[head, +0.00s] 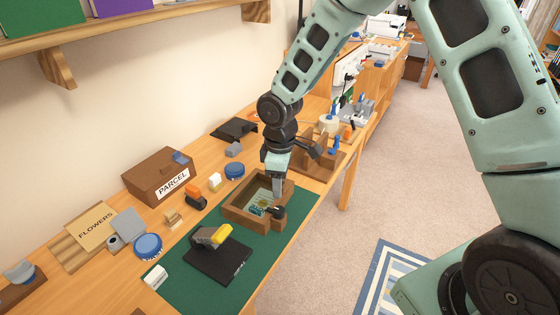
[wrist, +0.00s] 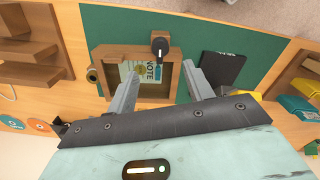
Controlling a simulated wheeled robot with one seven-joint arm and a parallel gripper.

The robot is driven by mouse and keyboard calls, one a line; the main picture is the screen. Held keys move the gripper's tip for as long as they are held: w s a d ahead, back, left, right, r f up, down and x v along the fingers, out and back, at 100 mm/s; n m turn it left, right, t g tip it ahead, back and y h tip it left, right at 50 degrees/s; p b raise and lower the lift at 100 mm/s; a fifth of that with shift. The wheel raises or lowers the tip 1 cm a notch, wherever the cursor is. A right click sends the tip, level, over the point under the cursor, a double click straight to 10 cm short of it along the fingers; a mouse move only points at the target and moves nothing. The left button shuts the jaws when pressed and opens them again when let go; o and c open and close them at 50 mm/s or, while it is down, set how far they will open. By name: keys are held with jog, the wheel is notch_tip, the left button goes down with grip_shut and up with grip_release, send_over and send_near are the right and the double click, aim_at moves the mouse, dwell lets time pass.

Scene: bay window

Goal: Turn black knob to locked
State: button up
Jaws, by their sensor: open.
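The black knob (wrist: 160,46) sits on the edge of a small wooden box (wrist: 103,58), with a pale mark on its face. It also shows in the head view as a dark shape (head: 278,212) at the box's front right corner, partly hidden by my gripper. I cannot tell which setting the knob points to. The box is open on top, and a note (wrist: 150,70) lies inside it. My gripper (head: 277,200) is over the box, pointing down. In the wrist view my gripper (wrist: 160,76) is open and empty, its fingers apart and the knob beyond them.
The box (head: 240,207) stands on a green mat (head: 292,215). A black plate with a grey and yellow block (head: 215,238) lies in front. A parcel box (head: 160,175) and a blue round tin (head: 148,246) are to the left. A wooden stand (head: 318,160) is behind.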

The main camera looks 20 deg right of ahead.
notch_tip(320, 180, up, 7)
dwell(0.3)
jog(key=shift+f, duration=0.1)
jog(key=s+a+r+m, duration=0.1)
jog(key=s+a+r, duration=0.1)
jog(key=s, duration=0.7)
jog(key=s+a+r+m, duration=0.1)
jog(key=s+a+r, duration=0.1)
jog(key=s, duration=0.7)
jog(key=s+a+r+m, duration=0.1)
jog(key=s+r, duration=0.3)
jog(key=s, duration=0.5)
jog(key=shift+a+m+y, duration=0.3)
jog(key=shift+a, duration=0.55)
